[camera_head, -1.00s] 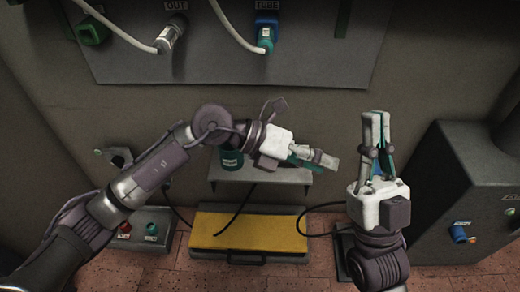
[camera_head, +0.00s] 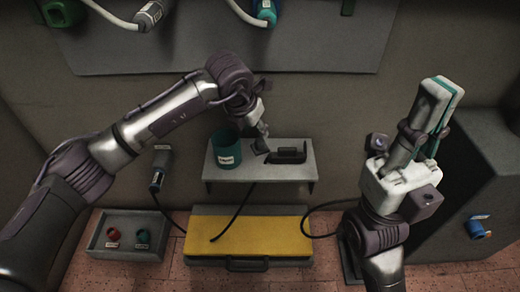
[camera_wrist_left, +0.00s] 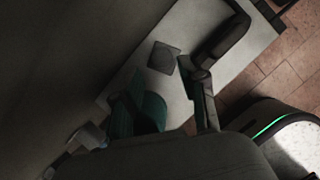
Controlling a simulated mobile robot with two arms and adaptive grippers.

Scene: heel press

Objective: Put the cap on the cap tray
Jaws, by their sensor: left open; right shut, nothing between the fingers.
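A small dark square piece (camera_head: 260,147) lies flat on the grey shelf (camera_head: 232,182). In the left wrist view this square piece (camera_wrist_left: 164,57) shows a round mark on top. It may be the cap tray, but I cannot tell. I cannot make out the cap for certain. My left gripper (camera_head: 263,130) points down over the shelf close to the square piece. In the left wrist view my left gripper (camera_wrist_left: 178,108) has its fingers apart, with nothing seen between them. My right gripper (camera_head: 440,98) is shut and empty, raised at the right, away from the shelf.
A teal cup (camera_head: 226,149) and a black handle-like object (camera_head: 288,155) stand on the shelf. Below are a yellow-topped case (camera_head: 250,232) and a grey box (camera_head: 112,243) with red and green knobs. A dark cabinet (camera_head: 470,165) stands at the right.

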